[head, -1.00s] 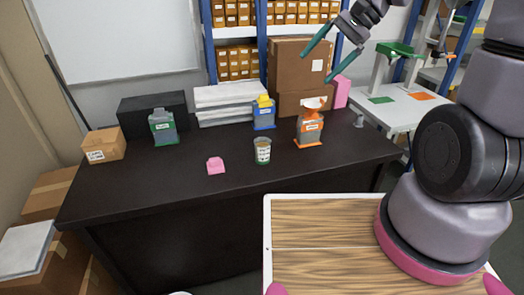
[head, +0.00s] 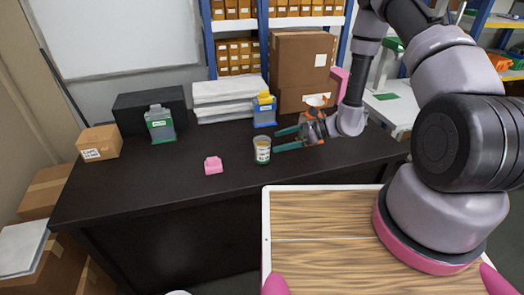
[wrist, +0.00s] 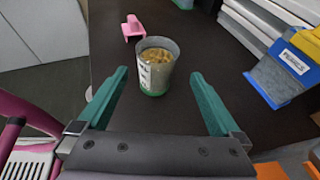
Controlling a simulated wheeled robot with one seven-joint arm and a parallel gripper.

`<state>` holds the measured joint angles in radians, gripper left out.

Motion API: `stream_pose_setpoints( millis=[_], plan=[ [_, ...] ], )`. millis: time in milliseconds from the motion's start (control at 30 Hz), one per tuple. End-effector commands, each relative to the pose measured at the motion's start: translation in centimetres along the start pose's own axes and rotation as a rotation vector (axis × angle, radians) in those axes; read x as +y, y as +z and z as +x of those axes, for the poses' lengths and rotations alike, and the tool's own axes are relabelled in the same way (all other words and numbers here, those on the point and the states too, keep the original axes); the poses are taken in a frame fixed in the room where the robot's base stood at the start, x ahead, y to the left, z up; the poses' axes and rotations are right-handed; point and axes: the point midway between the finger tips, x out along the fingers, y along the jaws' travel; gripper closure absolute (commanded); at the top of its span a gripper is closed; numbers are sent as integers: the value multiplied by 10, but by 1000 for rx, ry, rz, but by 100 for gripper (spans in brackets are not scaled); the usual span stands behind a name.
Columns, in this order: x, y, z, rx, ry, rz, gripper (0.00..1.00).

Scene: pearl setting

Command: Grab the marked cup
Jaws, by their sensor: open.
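The fingers appear apart from the cup.
A blue-and-yellow dispenser (head: 264,110) stands behind. The dark table (head: 140,180) is clear at front left.

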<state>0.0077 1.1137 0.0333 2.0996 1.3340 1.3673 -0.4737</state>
Motion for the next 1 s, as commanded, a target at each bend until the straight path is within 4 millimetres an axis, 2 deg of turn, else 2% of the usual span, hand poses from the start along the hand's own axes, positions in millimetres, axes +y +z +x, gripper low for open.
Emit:
stream_pose_setpoints(
  millis=[300,567,900,1000],
  plan=[
    [2,-4,45,-1,0,7,0],
    [2,-5,62,0,-2,7,0],
    [6,-10,107,0,0,5,0],
    [5,-10,109,0,-3,7,0]
  ],
)
